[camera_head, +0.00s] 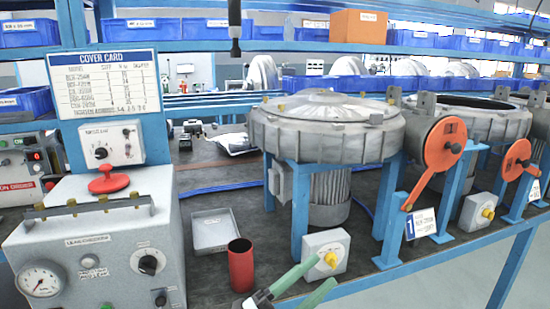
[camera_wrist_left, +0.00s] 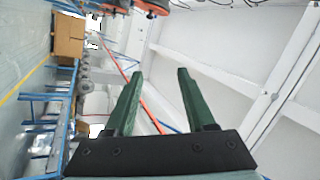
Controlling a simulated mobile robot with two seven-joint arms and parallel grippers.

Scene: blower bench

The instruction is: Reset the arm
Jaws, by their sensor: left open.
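My left gripper (camera_head: 322,272) comes in at the bottom centre of the head view, with two green fingers spread apart. It is in front of the grey switch box with a yellow knob (camera_head: 325,254) and right of the red cylinder (camera_head: 241,265). In the left wrist view the gripper (camera_wrist_left: 160,74) has its fingers apart with nothing between them. The wrist view is tilted and shows walls and ceiling beyond the fingers. My right gripper is not in view.
A grey blower (camera_head: 325,128) stands on blue legs behind the gripper, with an orange-handled valve (camera_head: 444,145) to its right. A gauge panel (camera_head: 85,250) is at left, a metal tray (camera_head: 211,231) between. Shelves of blue bins cross the back.

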